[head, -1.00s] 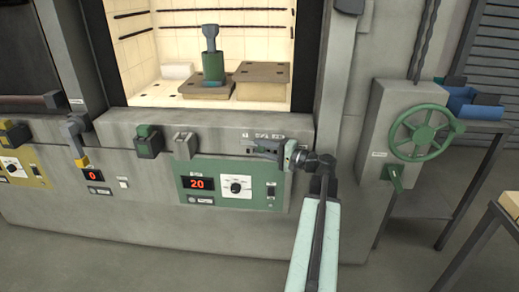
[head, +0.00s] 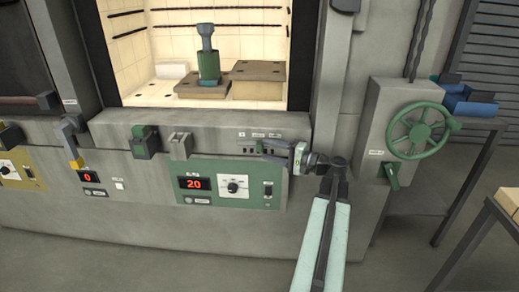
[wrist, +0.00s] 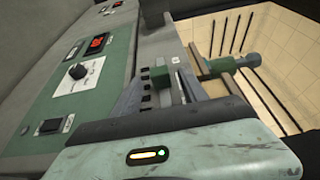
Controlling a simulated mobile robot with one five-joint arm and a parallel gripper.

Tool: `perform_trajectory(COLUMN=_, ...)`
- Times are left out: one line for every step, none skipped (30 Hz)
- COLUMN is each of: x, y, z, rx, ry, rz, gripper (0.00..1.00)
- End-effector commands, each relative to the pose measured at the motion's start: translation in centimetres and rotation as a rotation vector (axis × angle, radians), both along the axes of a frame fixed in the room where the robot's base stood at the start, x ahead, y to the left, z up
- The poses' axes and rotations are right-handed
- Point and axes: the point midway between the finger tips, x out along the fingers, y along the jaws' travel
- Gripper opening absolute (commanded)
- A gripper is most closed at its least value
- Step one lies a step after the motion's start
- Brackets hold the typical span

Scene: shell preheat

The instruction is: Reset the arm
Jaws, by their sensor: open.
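My gripper (head: 272,150) is in front of the furnace front, just above and right of the green control panel (head: 230,183). In the wrist view my gripper (wrist: 165,88) points along the grey ledge under the furnace opening, with the green panel on the left. My pale green arm (head: 323,235) rises to it from the lower right. Whether the fingers touch the furnace front cannot be told.
A green shell (head: 208,66) with a grey top stands on a brown plate (head: 200,91) inside the open furnace. Beside it is a higher brown block (head: 258,82). A green handwheel (head: 418,130) and a table with a blue object (head: 475,108) are right.

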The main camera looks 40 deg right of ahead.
Motion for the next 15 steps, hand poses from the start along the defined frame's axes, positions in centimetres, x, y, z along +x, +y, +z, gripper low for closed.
perform_trajectory(x=-1.0, y=-0.3, z=0.0, rx=0.0, ry=0.0, rz=-0.002, gripper=0.51)
perform_trajectory(x=-1.4, y=-0.5, z=0.0, rx=0.0, ry=0.0, rz=-0.002, gripper=0.51)
perform_trajectory(x=-1.9, y=-0.6, z=0.0, rx=0.0, ry=0.0, rz=-0.002, gripper=0.51)
perform_trajectory(x=-2.2, y=-0.7, z=0.0, rx=0.0, ry=0.0, rz=-0.001, gripper=0.51)
perform_trajectory(x=-2.5, y=-0.8, z=0.0, rx=0.0, ry=0.0, rz=0.0, gripper=0.51)
perform_trajectory(x=-2.7, y=-0.9, z=0.0, rx=0.0, ry=0.0, rz=0.0, gripper=0.51)
perform_trajectory(x=-2.9, y=-0.9, z=0.0, rx=0.0, ry=0.0, rz=0.0, gripper=0.51)
perform_trajectory(x=-2.9, y=-0.9, z=0.0, rx=0.0, ry=0.0, rz=0.001, gripper=0.51)
perform_trajectory(x=-3.0, y=-0.9, z=0.0, rx=0.0, ry=0.0, rz=0.001, gripper=0.51)
perform_trajectory(x=-3.0, y=-0.9, z=0.0, rx=0.0, ry=0.0, rz=0.001, gripper=0.51)
perform_trajectory(x=-3.0, y=-0.9, z=0.0, rx=0.0, ry=0.0, rz=0.001, gripper=0.51)
perform_trajectory(x=-3.0, y=-0.9, z=0.0, rx=0.0, ry=0.0, rz=0.001, gripper=0.51)
perform_trajectory(x=-3.0, y=-0.9, z=0.0, rx=0.0, ry=0.0, rz=0.001, gripper=0.51)
perform_trajectory(x=-3.0, y=-0.9, z=0.0, rx=0.0, ry=0.0, rz=0.001, gripper=0.51)
perform_trajectory(x=-2.9, y=-0.9, z=0.0, rx=0.0, ry=0.0, rz=0.001, gripper=0.51)
